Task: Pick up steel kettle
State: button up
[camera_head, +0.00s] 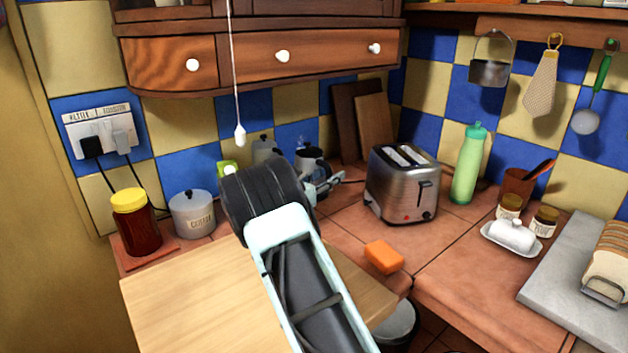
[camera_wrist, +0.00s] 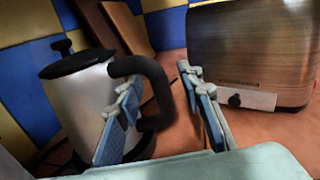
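The steel kettle (camera_wrist: 82,100) fills the left of the wrist view, upright, with a pale metal body, black lid and black looped handle. My gripper (camera_wrist: 165,112) is open, its two fingers apart. The upright part of the handle lies between the fingers, with the left finger overlapping the handle's loop. I cannot tell whether either finger touches it. In the head view the kettle (camera_head: 310,157) stands at the back of the counter, partly hidden by my arm, with my gripper (camera_head: 328,184) beside it.
A steel toaster (camera_head: 402,184) stands close on the right. Wooden boards (camera_head: 374,126) lean on the wall behind. A grey lidded pot (camera_head: 264,150) is to the left. An orange sponge (camera_head: 383,257) lies in front on the tiles. A hanging cord (camera_head: 237,90) dangles above my arm.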

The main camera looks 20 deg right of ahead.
grip_shut()
dwell(0.4)
jog(key=shift+r, duration=0.2)
jog(key=shift+r, duration=0.2)
